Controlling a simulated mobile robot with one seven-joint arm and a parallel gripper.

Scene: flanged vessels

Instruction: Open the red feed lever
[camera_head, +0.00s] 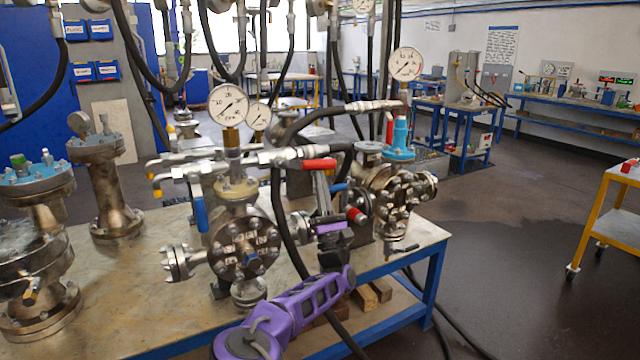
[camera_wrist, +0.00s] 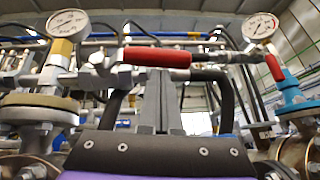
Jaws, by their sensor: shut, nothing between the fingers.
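The red feed lever (camera_head: 319,164) is a red-sleeved handle lying level on the silver pipework above the flanged vessel at the middle of the bench. In the wrist view the red lever (camera_wrist: 157,57) runs across the upper middle, its left end joining a silver valve fitting. My gripper (camera_head: 321,177) points upward just below the lever. In the wrist view my gripper (camera_wrist: 160,76) has its grey fingers together and empty, their tips just under the red sleeve. I cannot tell whether the tips touch it.
Another red handle (camera_head: 389,131) stands upright by the blue fitting. A blue handle (camera_head: 201,215) hangs at the left. A black hose (camera_head: 283,225) loops down close to my arm. Floor (camera_head: 510,240) is clear at right.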

